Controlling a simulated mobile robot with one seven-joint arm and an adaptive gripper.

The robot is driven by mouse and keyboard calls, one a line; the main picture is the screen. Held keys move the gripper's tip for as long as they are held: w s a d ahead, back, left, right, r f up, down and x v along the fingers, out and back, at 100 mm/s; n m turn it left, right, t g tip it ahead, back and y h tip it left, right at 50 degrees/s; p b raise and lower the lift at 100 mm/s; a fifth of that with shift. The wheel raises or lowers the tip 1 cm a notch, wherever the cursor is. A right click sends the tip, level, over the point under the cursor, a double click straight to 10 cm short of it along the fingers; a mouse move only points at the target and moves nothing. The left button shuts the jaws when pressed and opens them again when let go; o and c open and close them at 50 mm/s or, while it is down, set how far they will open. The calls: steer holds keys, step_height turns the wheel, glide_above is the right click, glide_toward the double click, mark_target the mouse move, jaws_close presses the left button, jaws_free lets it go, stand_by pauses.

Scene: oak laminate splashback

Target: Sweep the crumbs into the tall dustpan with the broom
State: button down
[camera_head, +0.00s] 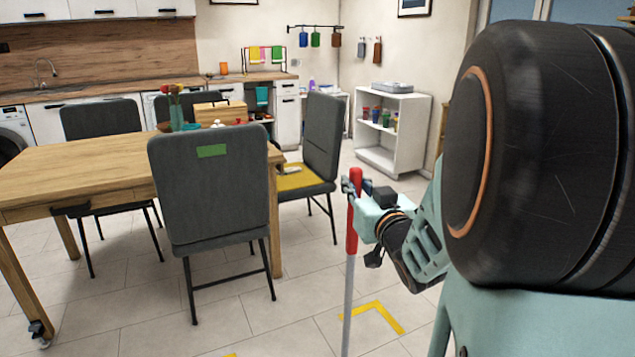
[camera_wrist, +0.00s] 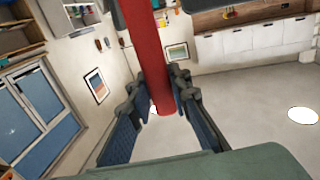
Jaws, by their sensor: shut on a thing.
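The broom shows as a red grip (camera_head: 352,215) on a thin grey pole (camera_head: 348,305) that stands near upright and runs out of the bottom of the head view. My gripper (camera_head: 353,186) is shut on the red grip near its top. In the wrist view the red handle (camera_wrist: 155,65) lies between the two fingers of my gripper (camera_wrist: 158,100). The broom's head is out of view. I see no crumbs and no tall dustpan in either view.
A wooden table (camera_head: 75,160) with grey chairs stands at the left; the nearest chair (camera_head: 210,185) is left of the broom. A white shelf (camera_head: 405,150) stands behind my arm. Yellow tape (camera_head: 385,315) marks the open tiled floor right of the pole.

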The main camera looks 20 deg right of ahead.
steer(key=shift+f+b, duration=2.05)
steer(key=shift+f, duration=0.55)
steer(key=shift+d+f, duration=0.1)
steer(key=shift+d, duration=0.05)
steer(key=s+d+p, duration=0.3)
steer(key=d+p, duration=0.3)
steer(key=d, duration=1.9)
steer(key=s+d+p, duration=0.3)
steer(key=d+p, duration=0.2)
steer(key=d, duration=1.9)
steer(key=shift+a+r+p, duration=0.25)
steer(key=shift+r+p, duration=0.7)
steer(key=shift+r, duration=0.3)
steer(key=shift+a+r+p, duration=0.2)
steer(key=shift+r+p, duration=0.7)
steer(key=shift+r, duration=0.3)
steer(key=shift+w, duration=0.1)
